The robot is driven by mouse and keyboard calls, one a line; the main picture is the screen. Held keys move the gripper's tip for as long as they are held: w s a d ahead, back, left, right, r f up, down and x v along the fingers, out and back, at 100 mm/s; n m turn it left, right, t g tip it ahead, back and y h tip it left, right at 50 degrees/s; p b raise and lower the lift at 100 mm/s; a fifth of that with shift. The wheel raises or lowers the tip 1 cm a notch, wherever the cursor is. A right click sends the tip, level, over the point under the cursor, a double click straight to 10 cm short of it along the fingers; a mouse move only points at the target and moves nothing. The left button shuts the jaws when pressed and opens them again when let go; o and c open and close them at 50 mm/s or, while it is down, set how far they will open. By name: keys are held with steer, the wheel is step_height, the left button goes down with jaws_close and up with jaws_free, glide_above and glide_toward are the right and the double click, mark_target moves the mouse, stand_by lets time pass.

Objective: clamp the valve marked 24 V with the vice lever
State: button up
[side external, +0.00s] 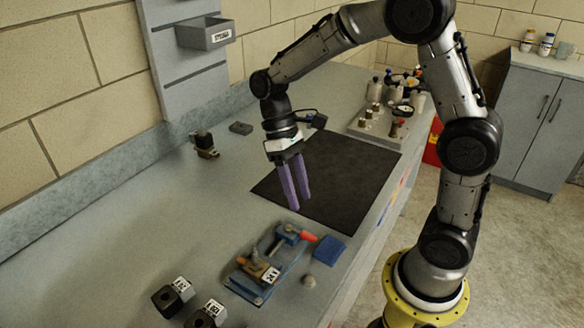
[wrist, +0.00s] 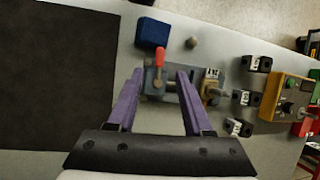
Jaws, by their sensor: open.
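The vice (side external: 262,282) is a blue-based clamp on the bench with a red-handled lever (side external: 308,237). The lever also shows in the wrist view (wrist: 160,57). A brass-coloured valve (side external: 258,268) with a white label that seems to read 24 sits at the vice's near end. It also shows in the wrist view (wrist: 209,90). I cannot tell whether the jaw touches it. My gripper (side external: 300,206) has two purple fingers, spread and empty, above the bench on the mat side of the vice. In the wrist view the fingertips (wrist: 160,73) appear either side of the lever.
A blue block (side external: 329,250) and a small grey knob (side external: 308,281) lie beside the vice. Labelled black blocks (side external: 173,297) stand nearer the camera. A dark mat (side external: 335,175) lies clear. Another brass-and-black valve (side external: 205,145) stands near the wall. A yellow box (wrist: 291,92) shows in the wrist view.

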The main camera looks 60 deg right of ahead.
steer(key=v, duration=0.5)
steer(key=shift+w+r, duration=0.2)
steer(key=shift+r, duration=0.2)
